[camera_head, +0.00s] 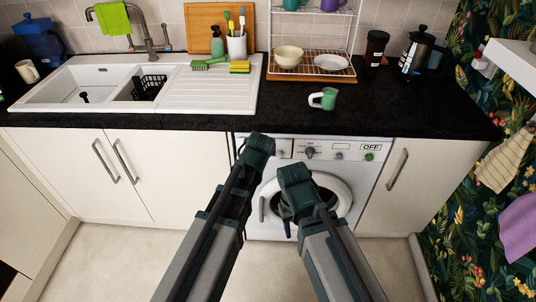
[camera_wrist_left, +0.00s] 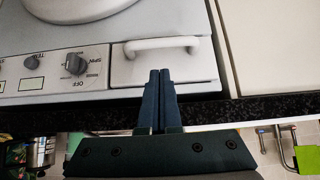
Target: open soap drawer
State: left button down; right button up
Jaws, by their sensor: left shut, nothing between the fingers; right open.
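The white soap drawer (camera_head: 281,148) is at the upper left of the washing machine (camera_head: 357,172), partly hidden behind my left gripper (camera_head: 261,142). In the left wrist view, which looks inverted, the drawer (camera_wrist_left: 193,71) shows with its white bar handle (camera_wrist_left: 163,45). It looks flush with the panel. My left gripper (camera_wrist_left: 160,73) is shut and empty, its fingertips over the drawer front just short of the handle; I cannot tell whether they touch. My right gripper (camera_head: 291,171) is open and empty, in front of the upper part of the round door.
The black worktop (camera_head: 400,120) overhangs the machine. A control dial (camera_wrist_left: 74,63) is beside the drawer. Handled cupboards (camera_head: 85,170) stand left, another (camera_head: 425,175) right. The floor below is clear.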

pick_arm(q)
jog(key=b+x, duration=0.7)
jog(key=x, duration=0.3)
jog(key=shift+d, duration=0.1)
jog(key=shift+s, duration=0.1)
pick_arm(e)
notch_tip(320, 180, down, 7)
jog(key=shift+f, duration=0.15)
jog(key=shift+s, duration=0.1)
